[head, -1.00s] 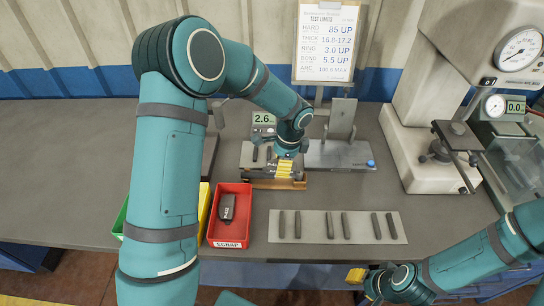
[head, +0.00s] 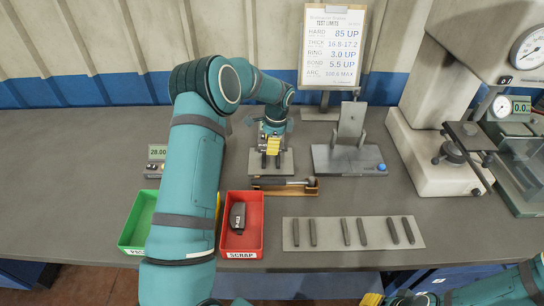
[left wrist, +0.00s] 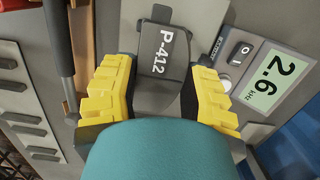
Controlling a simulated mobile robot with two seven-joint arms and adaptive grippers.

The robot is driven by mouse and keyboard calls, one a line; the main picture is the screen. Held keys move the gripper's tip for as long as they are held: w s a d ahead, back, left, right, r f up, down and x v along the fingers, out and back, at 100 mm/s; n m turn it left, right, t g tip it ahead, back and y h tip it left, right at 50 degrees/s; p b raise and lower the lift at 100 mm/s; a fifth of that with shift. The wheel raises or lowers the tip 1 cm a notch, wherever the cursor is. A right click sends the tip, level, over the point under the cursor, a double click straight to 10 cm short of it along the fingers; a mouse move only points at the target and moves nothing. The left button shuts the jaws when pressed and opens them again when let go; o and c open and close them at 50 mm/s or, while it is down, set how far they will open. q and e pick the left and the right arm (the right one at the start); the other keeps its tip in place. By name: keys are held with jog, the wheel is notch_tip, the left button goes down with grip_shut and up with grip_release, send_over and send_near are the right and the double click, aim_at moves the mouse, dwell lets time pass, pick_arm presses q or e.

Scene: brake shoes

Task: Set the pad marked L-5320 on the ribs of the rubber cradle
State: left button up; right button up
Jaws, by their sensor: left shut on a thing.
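The mark does not read L-5320. The arm hides most of this pad in the head view, and I cannot tell whether it touches the ribs. Another dark pad (head: 238,216) lies in the red scrap bin; its mark is too small to read. My right gripper (head: 371,299) barely shows at the bottom edge.
A wooden holder (head: 312,189) with a dark handled tool lies in front of the cradle. A grey mat (head: 325,241) bears several dark bars.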

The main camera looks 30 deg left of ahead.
aim_at(270, 162)
pick_arm(q)
jog(key=shift+f+b, duration=0.3)
jog(key=shift+f, duration=2.2)
jog(key=shift+f, duration=0.1)
jog(key=o, duration=1.2)
jog(key=shift+f, duration=0.1)
jog(key=r, duration=0.4)
jog(key=d+r+p, duration=0.1)
jog(key=r, duration=0.7)
jog(key=shift+w+d+r+p, duration=0.15)
jog(key=shift+w+r+p, duration=0.05)
jog(key=shift+w+p, duration=0.15)
